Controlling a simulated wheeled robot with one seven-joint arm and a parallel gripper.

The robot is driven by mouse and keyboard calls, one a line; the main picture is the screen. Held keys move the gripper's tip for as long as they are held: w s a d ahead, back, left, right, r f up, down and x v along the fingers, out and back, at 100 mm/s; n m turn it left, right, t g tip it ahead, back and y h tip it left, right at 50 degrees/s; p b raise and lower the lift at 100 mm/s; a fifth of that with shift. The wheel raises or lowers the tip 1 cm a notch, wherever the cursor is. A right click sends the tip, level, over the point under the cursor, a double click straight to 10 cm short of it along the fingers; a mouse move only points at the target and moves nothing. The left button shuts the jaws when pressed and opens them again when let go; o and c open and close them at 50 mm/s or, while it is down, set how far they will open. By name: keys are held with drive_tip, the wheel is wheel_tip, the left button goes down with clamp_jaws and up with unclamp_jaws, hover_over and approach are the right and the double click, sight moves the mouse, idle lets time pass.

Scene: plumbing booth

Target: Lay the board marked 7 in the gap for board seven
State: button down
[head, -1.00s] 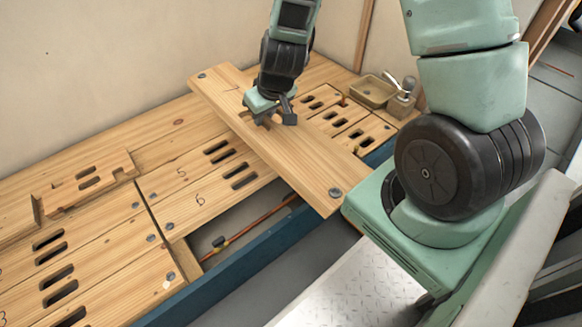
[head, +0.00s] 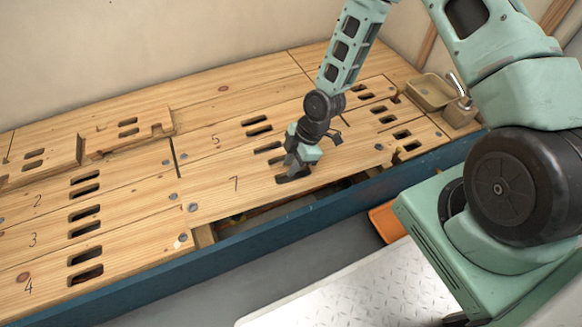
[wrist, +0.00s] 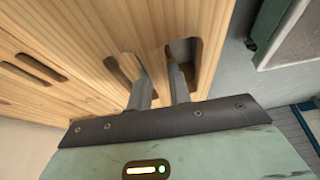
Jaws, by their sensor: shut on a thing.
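The board marked 7 (head: 222,192) is a long pale plank with hand slots, lying lengthwise along the other boards. It covers most of board 6's place, and a dark strip of the open gap (head: 270,212) shows along its front edge. Whether it rests on the boards or hovers just above them, I cannot tell. My gripper (head: 291,172) is over the middle of the board, shut on it at its slots. In the wrist view the fingers (wrist: 163,90) reach into two slots of the board (wrist: 155,25), with wood between them.
Board 5 (head: 200,150) lies behind; boards 2, 3 and 4 (head: 120,262) lie at the left. A blue beam (head: 270,243) edges the front. A tan basin (head: 432,90) stands at the back right.

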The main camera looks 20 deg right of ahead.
drive_tip(key=shift+s+a+f+n, duration=0.2)
drive_tip(key=shift+f+n, duration=0.1)
drive_tip(key=shift+f, duration=0.15)
wheel_tip(320, 180, down, 5)
drive_tip(key=b, duration=0.4)
idle(0.9)
drive_tip(key=shift+f+b, duration=0.6)
drive_tip(key=shift+f, duration=1.25)
idle(1.1)
drive_tip(key=c, duration=1.2)
unclamp_jaws()
drive_tip(key=p+v, duration=0.8)
drive_tip(key=v, duration=0.9)
drive_tip(key=shift+w+r, duration=0.2)
drive_tip(key=shift+r, duration=0.05)
